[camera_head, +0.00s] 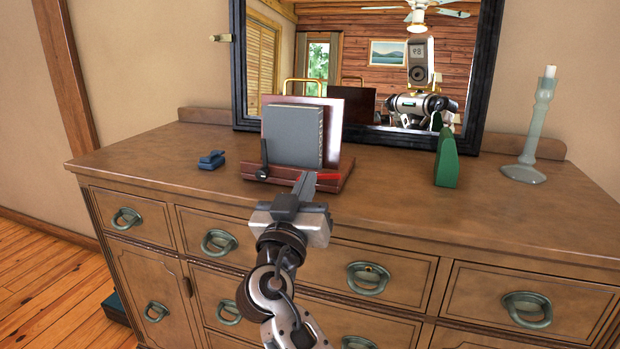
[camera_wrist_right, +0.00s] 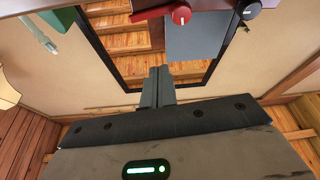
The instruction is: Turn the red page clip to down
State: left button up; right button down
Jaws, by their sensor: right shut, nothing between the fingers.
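The red page clip (camera_head: 329,176) is on the front ledge of a dark red book stand (camera_head: 266,178) on the dresser. It lies sideways, its lever pointing right. In the right wrist view its round red knob (camera_wrist_right: 181,15) with a white mark shows near the top edge. A black page clip (camera_head: 264,158) stands upright at the ledge's left; its knob also shows in the wrist view (camera_wrist_right: 250,10). A grey book (camera_head: 294,136) rests on the stand. My right gripper (camera_head: 307,178) is shut and empty, just in front of the ledge, its fingertips seeming close to the red clip. My left gripper is out of view.
A small blue object (camera_head: 211,160) lies left of the stand. A green object (camera_head: 446,162) and a candle holder (camera_head: 524,173) stand to the right. A dark-framed mirror (camera_head: 238,62) is behind. The dresser top (camera_head: 400,195) is clear between stand and green object.

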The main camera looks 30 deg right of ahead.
notch_tip(320, 180, up, 3)
jog(key=p, duration=0.2)
send_over(318, 179)
jog(key=s, duration=0.2)
jog(key=shift+w+a+f, duration=0.15)
jog(key=shift+w+a, duration=0.05)
jog(key=shift+a, duration=0.25)
jog(key=f, duration=0.3)
jog(key=shift+s, duration=0.25)
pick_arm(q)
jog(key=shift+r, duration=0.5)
pick_arm(e)
jog(key=shift+s+f, duration=0.1)
jog(key=shift+f, duration=0.4)
